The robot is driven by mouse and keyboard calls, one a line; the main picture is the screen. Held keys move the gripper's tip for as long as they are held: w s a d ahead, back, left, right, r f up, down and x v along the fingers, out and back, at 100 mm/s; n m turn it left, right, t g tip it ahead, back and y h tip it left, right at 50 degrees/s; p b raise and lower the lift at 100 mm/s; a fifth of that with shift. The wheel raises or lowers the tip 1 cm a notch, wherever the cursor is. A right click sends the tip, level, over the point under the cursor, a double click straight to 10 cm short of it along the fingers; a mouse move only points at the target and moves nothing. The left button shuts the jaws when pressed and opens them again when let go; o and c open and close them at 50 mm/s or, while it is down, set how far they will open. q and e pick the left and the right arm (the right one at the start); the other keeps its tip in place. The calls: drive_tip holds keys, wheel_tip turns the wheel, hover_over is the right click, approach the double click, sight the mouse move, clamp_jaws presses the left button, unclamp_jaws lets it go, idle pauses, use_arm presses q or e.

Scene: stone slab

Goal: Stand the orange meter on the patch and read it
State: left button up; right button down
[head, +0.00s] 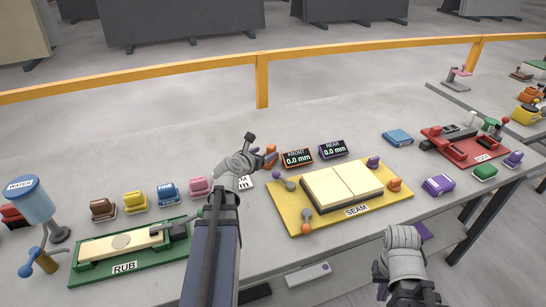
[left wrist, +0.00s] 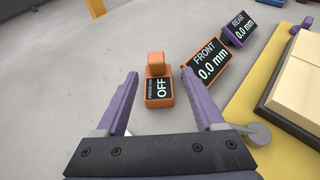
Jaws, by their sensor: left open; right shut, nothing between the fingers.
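The orange meter (left wrist: 158,92) stands upright on the grey table, its small screen reading OFF. In the head view the meter (head: 270,150) is partly hidden by my left gripper (head: 260,146). In the left wrist view my left gripper (left wrist: 160,77) is open, its purple fingers apart, pointing at the meter with one fingertip toward each side. It does not hold it. A pale round patch (head: 121,241) lies on the light strip of the green RUB board (head: 95,276). My right gripper (head: 424,231) is at the table's front edge, shut and empty, mostly hidden by its wrist.
Orange FRONT (head: 297,159) and purple REAR (head: 333,149) displays, both reading 0.0 mm, stand right of the meter. The yellow SEAM board (head: 290,212) holds two pale slabs. Several coloured blocks line the table behind the RUB board. A blue WATER cup (head: 28,198) stands far left.

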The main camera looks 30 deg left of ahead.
sight(269, 149)
use_arm(q)
drive_tip(key=shift+x, duration=1.05)
drive_tip(key=x, duration=0.1)
drive_tip(key=b+x, duration=0.1)
drive_tip(key=x, duration=0.1)
drive_tip(key=b+x, duration=0.1)
drive_tip(key=shift+w+a+f, duration=0.1)
drive_tip(key=shift+a, duration=0.25)
drive_tip(key=shift+w+f, duration=0.1)
drive_tip(key=shift+w, duration=0.3)
drive_tip(key=shift+c, duration=0.2)
clamp_jaws()
